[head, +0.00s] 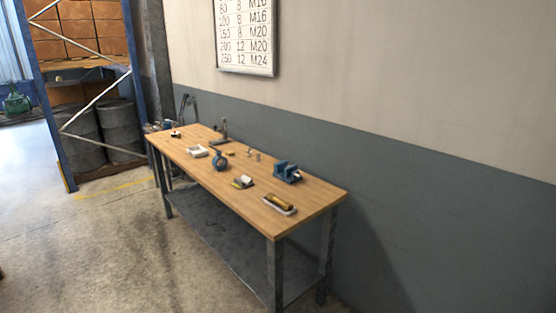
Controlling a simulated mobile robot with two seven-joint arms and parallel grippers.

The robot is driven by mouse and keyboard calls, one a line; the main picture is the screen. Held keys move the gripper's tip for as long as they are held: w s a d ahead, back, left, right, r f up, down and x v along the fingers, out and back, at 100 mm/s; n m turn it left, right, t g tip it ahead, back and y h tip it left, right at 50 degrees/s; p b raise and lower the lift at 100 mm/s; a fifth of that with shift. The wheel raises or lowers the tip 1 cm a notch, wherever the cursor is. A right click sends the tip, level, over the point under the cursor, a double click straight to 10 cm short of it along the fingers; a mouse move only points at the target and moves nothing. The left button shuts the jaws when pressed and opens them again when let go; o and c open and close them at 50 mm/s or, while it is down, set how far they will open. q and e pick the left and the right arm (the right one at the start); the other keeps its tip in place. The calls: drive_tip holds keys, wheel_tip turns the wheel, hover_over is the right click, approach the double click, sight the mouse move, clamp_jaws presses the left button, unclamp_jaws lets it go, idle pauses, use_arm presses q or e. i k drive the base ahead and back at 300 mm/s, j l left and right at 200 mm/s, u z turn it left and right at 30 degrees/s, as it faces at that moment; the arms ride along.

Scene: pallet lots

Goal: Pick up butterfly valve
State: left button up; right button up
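Neither of my grippers shows in this view.
A blue rack (133,75) with drums (118,125) stands at left. Floor before the bench is clear.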

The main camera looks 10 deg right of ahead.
sight(225, 162)
drive_tip(key=i+j+z, duration=0.25)
drive_tip(key=z, duration=0.25)
drive_tip(key=i+j+z, duration=0.25)
drive_tip(key=z, duration=0.2)
drive_tip(key=i+j+z, duration=0.25)
drive_tip(key=j, duration=0.2)
drive_tip(key=j+z, duration=0.25)
drive_tip(key=j, duration=0.25)
drive_tip(key=i+j+z, duration=0.1)
drive_tip(key=j, duration=0.35)
drive_tip(key=j+z, duration=0.1)
drive_tip(key=j, duration=0.35)
drive_tip(key=i+j, duration=0.1)
drive_tip(key=j, duration=0.85)
drive_tip(key=i+j, duration=0.15)
drive_tip(key=j, duration=0.3)
drive_tip(key=i+j, duration=0.1)
drive_tip(key=j, duration=0.4)
